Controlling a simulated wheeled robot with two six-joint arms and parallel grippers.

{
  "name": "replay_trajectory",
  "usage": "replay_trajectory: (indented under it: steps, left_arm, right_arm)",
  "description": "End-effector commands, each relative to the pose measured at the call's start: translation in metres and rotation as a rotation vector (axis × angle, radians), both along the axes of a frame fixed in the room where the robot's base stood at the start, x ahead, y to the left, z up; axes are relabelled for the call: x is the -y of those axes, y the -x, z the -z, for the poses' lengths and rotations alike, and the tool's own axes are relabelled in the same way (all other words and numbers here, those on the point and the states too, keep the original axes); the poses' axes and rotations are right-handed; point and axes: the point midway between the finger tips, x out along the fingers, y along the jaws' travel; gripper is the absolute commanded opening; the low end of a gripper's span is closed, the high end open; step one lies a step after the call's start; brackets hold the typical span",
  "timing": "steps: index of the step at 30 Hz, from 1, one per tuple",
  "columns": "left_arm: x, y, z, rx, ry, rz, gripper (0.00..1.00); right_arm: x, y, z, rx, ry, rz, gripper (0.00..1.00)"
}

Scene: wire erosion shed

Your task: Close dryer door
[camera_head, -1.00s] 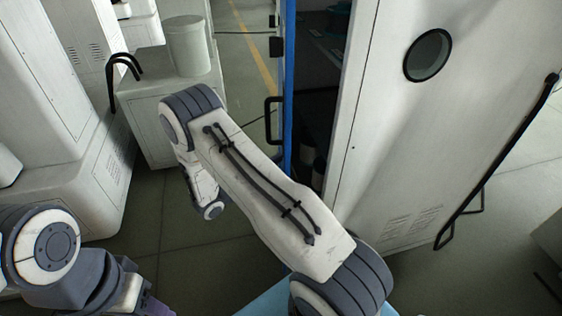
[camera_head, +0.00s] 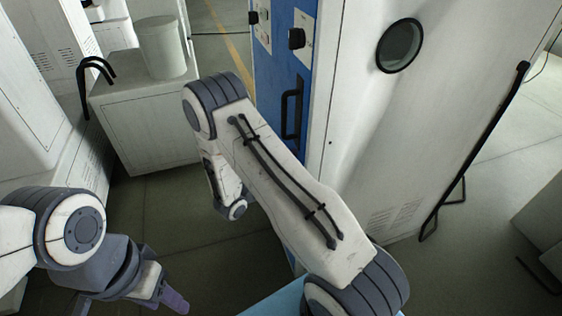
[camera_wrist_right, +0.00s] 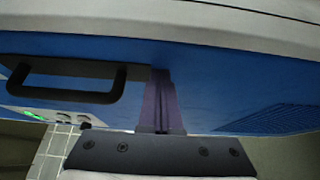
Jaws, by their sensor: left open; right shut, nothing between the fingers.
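The dryer door (camera_head: 282,110) is a blue panel with a black handle (camera_head: 292,108), on the white dryer cabinet (camera_head: 360,150) in the head view. Its face is turned towards me and its right edge lies along the cabinet's front; I see no dark opening between them. In the right wrist view the blue door (camera_wrist_right: 225,85) and its handle (camera_wrist_right: 65,80) are close up. My right gripper (camera_wrist_right: 160,100) is shut and empty, its fingertips at the blue surface right of the handle; the head view hides it. My left gripper (camera_head: 155,290) is open and empty at lower left, away from the door.
A low white cabinet (camera_head: 145,125) with a white cylinder (camera_head: 162,48) on it stands at back left. A white machine (camera_head: 30,95) is at far left. Grey floor lies between.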

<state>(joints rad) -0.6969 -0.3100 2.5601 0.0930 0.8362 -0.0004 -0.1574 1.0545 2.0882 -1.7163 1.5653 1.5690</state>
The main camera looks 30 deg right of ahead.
Motion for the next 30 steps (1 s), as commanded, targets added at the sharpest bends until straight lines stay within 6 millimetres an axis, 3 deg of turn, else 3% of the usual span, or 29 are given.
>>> replay_trajectory:
  steps: [1,4,10,15,21,30]
  left_arm:
    - [0.0,0.0,0.0,0.0,0.0,0.0,0.5]
    - [0.0,0.0,0.003,0.0,0.0,0.0,0.5]
    - [0.0,0.0,0.012,0.0,0.0,0.0,0.5]
    - [0.0,0.0,0.02,0.0,0.0,0.0,0.5]
    - [0.0,0.0,0.025,0.0,0.0,0.0,0.5]
    - [0.0,0.0,0.027,0.0,0.0,0.0,0.5]
  right_arm:
    - [0.009,0.004,-0.005,0.01,0.009,0.031,0.0]
    - [-0.001,0.002,-0.004,0.01,0.009,0.025,0.0]
    - [-0.043,-0.004,-0.001,0.007,0.005,-0.002,0.0]
    - [-0.08,0.02,0.0,0.003,0.005,-0.005,0.0]
    - [-0.109,0.04,0.0,0.002,0.004,-0.003,0.0]
    - [-0.122,0.051,-0.001,0.001,0.005,0.003,0.0]
